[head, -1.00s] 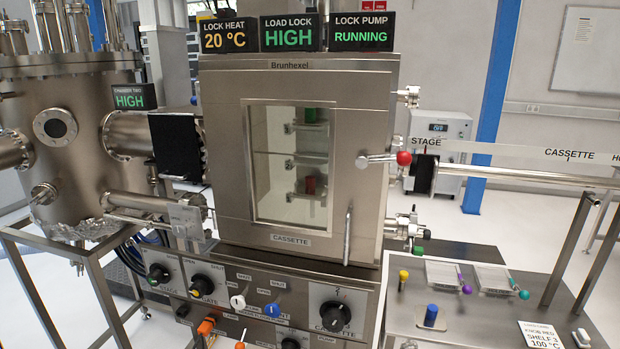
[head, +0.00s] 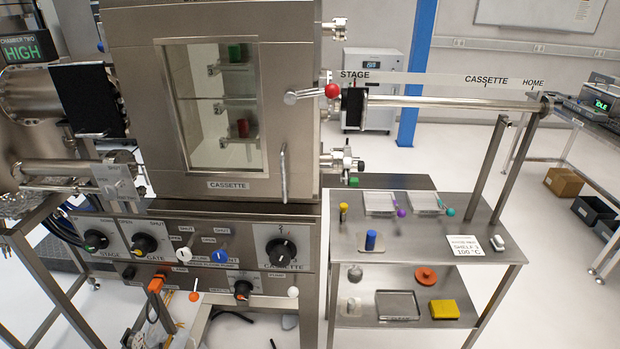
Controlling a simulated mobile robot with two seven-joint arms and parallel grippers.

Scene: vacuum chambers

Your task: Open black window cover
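A flat black square panel (head: 90,98), which looks like the black window cover, hangs at the left of the steel load lock box (head: 115,60). It sits in front of the tube joining the box to the round chamber on the left. It hangs upright, and whatever lies behind it is hidden. Neither of my grippers shows in the head view.
The box has a glass door (head: 220,105) with a vertical handle (head: 284,172). Below it is a knob panel (head: 205,245). A long transfer rod (head: 450,102) extends right above a steel cart (head: 420,235) with small items.

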